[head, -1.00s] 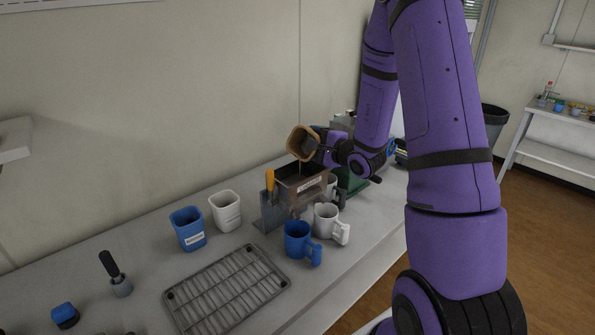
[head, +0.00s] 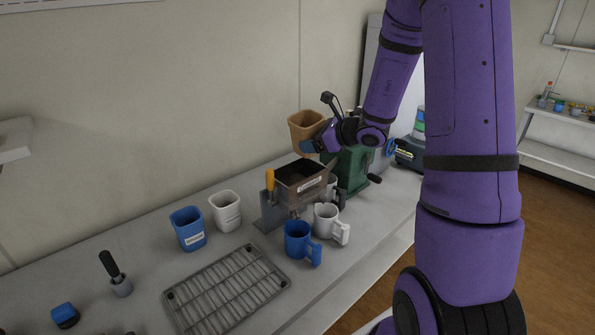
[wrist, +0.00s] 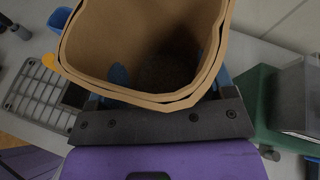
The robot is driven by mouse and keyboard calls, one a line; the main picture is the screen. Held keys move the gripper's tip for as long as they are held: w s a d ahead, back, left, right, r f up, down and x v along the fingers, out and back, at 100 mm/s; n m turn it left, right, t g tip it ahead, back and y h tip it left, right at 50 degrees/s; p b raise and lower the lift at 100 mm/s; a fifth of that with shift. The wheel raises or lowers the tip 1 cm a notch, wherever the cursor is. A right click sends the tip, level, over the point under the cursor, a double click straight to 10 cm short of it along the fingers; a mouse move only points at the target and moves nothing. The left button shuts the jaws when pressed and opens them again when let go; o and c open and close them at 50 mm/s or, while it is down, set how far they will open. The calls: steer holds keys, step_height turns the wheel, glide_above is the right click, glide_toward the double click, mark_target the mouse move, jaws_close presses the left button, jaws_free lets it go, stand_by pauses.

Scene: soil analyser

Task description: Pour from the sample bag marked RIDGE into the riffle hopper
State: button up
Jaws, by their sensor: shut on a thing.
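A tan sample bag (head: 306,128) is held upright in my gripper (head: 310,147), above and just behind the riffle hopper. It also fills the top of the wrist view (wrist: 145,50), its mouth open, with dark soil visible deep inside. Any marking on the bag is not readable. My gripper is shut on the bag's near side. The riffle hopper (head: 301,178) is a brown open-topped box with a label on its front, and dark material shows inside it. The bag is apart from the hopper.
A blue mug (head: 298,240) and a white mug (head: 327,222) stand before the hopper. A blue labelled cup (head: 187,229) and a white cup (head: 225,211) stand left. A wire rack (head: 226,287) lies in front. A green machine (head: 347,170) stands close at the right.

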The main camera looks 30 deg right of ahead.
mark_target(320, 126)
steer(key=shift+r, duration=1.5)
